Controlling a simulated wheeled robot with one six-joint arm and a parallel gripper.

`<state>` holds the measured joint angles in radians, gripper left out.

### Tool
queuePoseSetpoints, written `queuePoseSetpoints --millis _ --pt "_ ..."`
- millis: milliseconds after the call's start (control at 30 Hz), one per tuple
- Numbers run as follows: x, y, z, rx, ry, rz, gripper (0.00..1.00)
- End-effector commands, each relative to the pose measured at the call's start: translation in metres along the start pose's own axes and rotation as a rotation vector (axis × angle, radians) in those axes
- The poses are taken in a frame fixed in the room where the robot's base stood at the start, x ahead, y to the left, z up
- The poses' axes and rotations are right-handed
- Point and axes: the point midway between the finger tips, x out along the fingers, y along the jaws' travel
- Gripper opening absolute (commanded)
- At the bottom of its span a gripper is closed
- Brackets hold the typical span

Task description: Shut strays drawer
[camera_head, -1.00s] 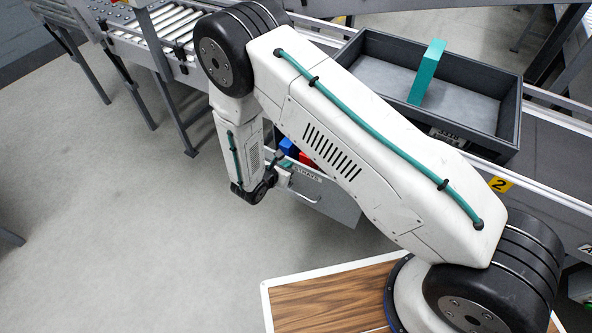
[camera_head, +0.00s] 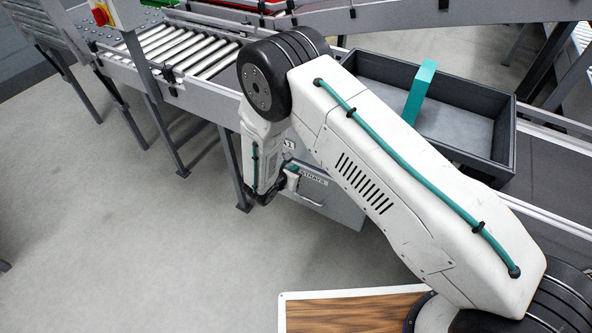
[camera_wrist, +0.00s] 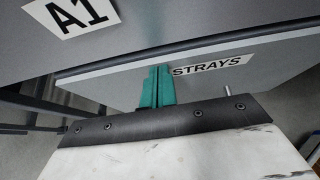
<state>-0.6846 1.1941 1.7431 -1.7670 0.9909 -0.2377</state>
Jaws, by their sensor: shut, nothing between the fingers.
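The strays drawer (camera_head: 335,204) is a grey box front under the conveyor with a "STRAYS" label; no open interior shows above it in the head view. In the wrist view its front (camera_wrist: 115,88) sits just under the edge of the panel marked A1 (camera_wrist: 200,30); any small remaining gap is hard to tell. My gripper (camera_wrist: 157,88) has its teal fingers together, empty, at the drawer front just left of the label. Whether the tips touch is unclear. A handle post (camera_wrist: 228,89) shows right of the fingers. In the head view my arm hides part of the drawer.
A dark tray (camera_head: 470,165) with a teal block (camera_head: 420,92) stands on the conveyor to the right. A roller conveyor (camera_head: 170,45) with grey legs runs at the upper left.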

Motion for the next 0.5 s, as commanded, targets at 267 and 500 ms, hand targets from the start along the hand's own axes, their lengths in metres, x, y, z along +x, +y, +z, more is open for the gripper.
queuePoseSetpoints --millis 267,500 --pt "0.0068 0.0004 0.0086 0.013 -0.010 -0.003 0.00" --pt "0.0001 0.0019 0.0055 0.012 -0.011 -0.002 0.00"
